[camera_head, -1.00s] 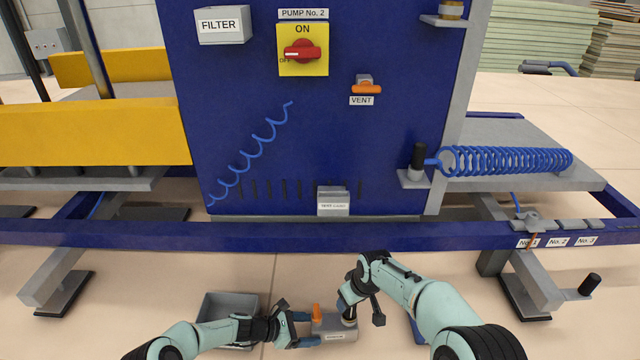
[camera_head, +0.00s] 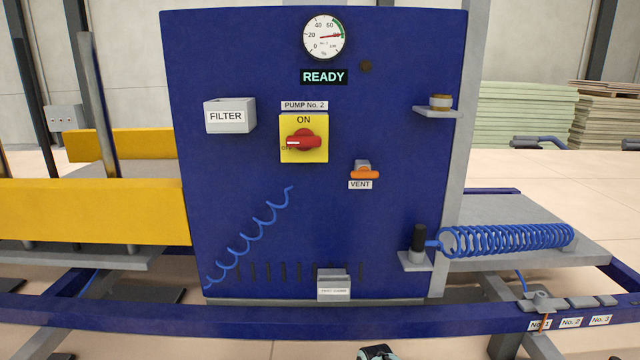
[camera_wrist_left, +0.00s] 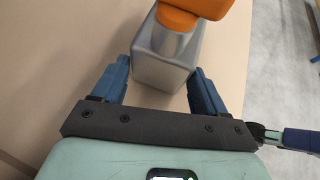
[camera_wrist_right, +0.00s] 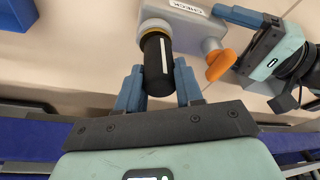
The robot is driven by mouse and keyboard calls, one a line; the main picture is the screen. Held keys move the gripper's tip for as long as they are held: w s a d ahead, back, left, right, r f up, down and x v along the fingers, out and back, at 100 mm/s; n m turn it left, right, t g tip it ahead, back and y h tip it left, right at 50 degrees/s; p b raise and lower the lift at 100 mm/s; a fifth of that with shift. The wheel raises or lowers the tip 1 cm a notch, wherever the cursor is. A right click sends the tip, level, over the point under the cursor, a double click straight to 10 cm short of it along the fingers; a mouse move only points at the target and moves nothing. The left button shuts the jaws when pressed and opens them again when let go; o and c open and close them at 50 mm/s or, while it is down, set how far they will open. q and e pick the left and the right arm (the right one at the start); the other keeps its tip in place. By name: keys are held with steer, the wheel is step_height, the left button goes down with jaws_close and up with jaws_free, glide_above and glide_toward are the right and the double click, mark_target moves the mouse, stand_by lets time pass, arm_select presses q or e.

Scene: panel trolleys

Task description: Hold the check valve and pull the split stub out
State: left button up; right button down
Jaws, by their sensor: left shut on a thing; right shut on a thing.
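The check valve is a grey block with an orange lever. In the left wrist view the valve (camera_wrist_left: 158,62) sits between the blue fingers of my left gripper (camera_wrist_left: 160,85), which is shut on it. In the right wrist view the valve (camera_wrist_right: 203,24) carries a label. The split stub (camera_wrist_right: 157,65) is a black cylinder with a white stripe, at the metal collar (camera_wrist_right: 154,27) on the valve's end. My right gripper (camera_wrist_right: 158,90) is shut on the stub. How deep the stub sits is hidden.
The blue pump panel (camera_head: 370,230) bears a gauge (camera_head: 324,38), a READY display (camera_head: 324,77), a red switch (camera_head: 304,140) and an orange vent handle (camera_head: 365,174). A blue rail (camera_head: 250,321) runs below it. A coiled blue hose (camera_head: 505,238) is at the right.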

steer(key=shift+r, duration=0.15)
steer(key=shift+r, duration=0.8)
steer(key=shift+r, duration=0.1)
steer(key=shift+r, duration=3.45)
arm_select(q)
steer(key=o, duration=1.2)
